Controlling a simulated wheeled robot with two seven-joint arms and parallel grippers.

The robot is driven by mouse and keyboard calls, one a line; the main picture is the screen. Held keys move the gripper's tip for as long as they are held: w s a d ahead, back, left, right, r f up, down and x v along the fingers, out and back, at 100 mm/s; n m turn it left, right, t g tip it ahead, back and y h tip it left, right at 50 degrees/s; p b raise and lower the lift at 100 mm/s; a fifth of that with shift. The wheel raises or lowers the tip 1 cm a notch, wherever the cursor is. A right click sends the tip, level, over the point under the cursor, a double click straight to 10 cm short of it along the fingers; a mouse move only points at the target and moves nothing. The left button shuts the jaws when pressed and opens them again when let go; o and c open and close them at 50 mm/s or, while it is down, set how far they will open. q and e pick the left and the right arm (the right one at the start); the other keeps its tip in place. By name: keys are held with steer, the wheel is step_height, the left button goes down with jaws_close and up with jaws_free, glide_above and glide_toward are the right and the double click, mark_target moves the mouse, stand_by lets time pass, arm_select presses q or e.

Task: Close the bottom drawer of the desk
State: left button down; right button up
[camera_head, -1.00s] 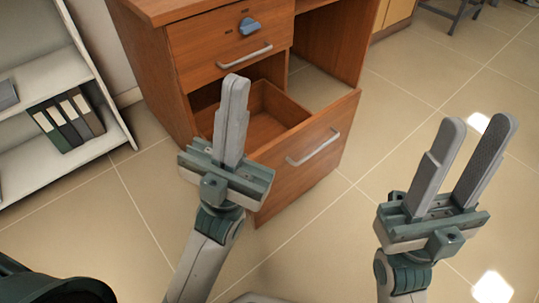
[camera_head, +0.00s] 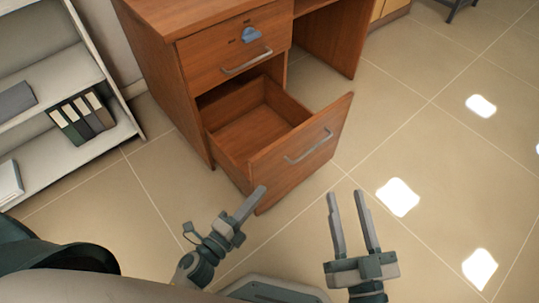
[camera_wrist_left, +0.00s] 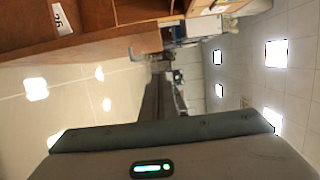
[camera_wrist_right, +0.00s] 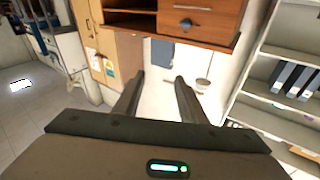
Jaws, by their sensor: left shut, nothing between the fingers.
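The brown wooden desk (camera_head: 187,75) stands at the upper middle of the head view. Its bottom drawer (camera_head: 300,152) is pulled well out, with its empty inside showing and a silver bar handle on its front. My left gripper (camera_head: 262,190) is shut and empty, its fingertips close to the lower part of the drawer front; I cannot tell if they touch. In the left wrist view, the shut fingers (camera_wrist_left: 160,75) point ahead beside brown wood. My right gripper (camera_head: 346,192) is open and empty, in front of and right of the drawer. Its spread fingers (camera_wrist_right: 155,82) also show in the right wrist view.
The upper drawer (camera_head: 235,48) is shut, with a blue key-like knob above its handle. A white shelf (camera_head: 95,145) with binders stands at the left. The tiled floor (camera_head: 440,150) right of the desk is clear.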

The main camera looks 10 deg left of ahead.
mark_target(269, 161)
arm_select(q)
steer(key=shift+w, duration=0.1)
steer(key=shift+w+d, duration=0.15)
steer(key=shift+w, duration=2.75)
steer(key=shift+w+d, duration=0.1)
steer(key=shift+w, duration=2.75)
arm_select(e)
steer(key=shift+w+d+f+g, duration=0.1)
steer(key=shift+w+f+g, duration=0.1)
steer(key=shift+f+g, duration=0.35)
arm_select(q)
steer(key=shift+w+a, duration=0.1)
arm_select(e)
steer(key=shift+f, duration=0.1)
